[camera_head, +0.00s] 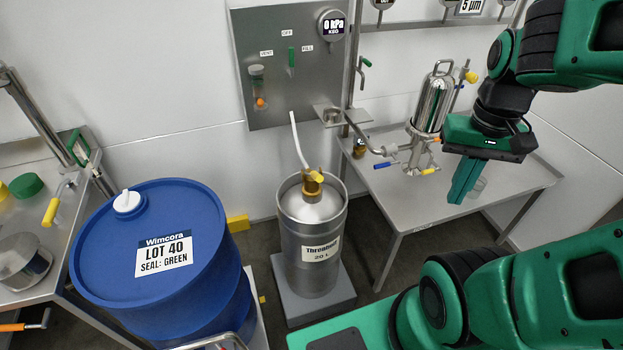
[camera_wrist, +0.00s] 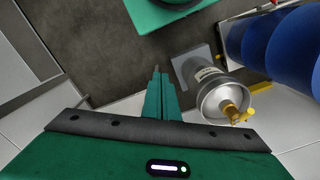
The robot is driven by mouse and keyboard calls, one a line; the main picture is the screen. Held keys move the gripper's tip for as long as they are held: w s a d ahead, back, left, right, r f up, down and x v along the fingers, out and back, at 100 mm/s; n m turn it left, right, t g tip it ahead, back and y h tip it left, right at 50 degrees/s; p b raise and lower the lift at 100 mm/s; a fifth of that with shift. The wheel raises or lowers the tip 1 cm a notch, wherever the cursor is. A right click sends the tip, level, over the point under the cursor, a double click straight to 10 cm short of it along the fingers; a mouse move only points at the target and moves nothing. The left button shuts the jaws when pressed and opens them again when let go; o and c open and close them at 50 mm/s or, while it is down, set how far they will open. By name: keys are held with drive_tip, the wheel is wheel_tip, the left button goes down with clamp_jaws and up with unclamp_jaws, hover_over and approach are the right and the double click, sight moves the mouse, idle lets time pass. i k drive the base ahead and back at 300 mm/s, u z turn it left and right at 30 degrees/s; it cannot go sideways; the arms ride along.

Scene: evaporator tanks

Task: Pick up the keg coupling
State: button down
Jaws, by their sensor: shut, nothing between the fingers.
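The keg coupling, as far as I can tell, is the brass-yellow fitting (camera_head: 313,181) on top of the steel keg (camera_head: 312,245). A pale hose (camera_head: 298,140) rises just above it, and I cannot tell if they are joined. In the wrist view the yellow fitting (camera_wrist: 234,113) sits on the keg top, right of my fingers. My gripper (camera_head: 460,194) is shut and empty, pointing down over the steel table, well to the right of the keg. Its green fingers also show together in the wrist view (camera_wrist: 157,72).
A blue drum (camera_head: 215,235) stands left of the keg. The keg stands on a grey base (camera_head: 340,293). The steel table (camera_head: 420,215) behind and right carries a shiny filter housing (camera_head: 432,103) with valves. A wall panel (camera_head: 275,40) hangs above the keg.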

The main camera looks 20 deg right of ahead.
sight(310, 189)
drive_tip(key=z, duration=1)
drive_tip(key=k, duration=0.7)
drive_tip(key=u, duration=0.45)
drive_tip(key=i, duration=1)
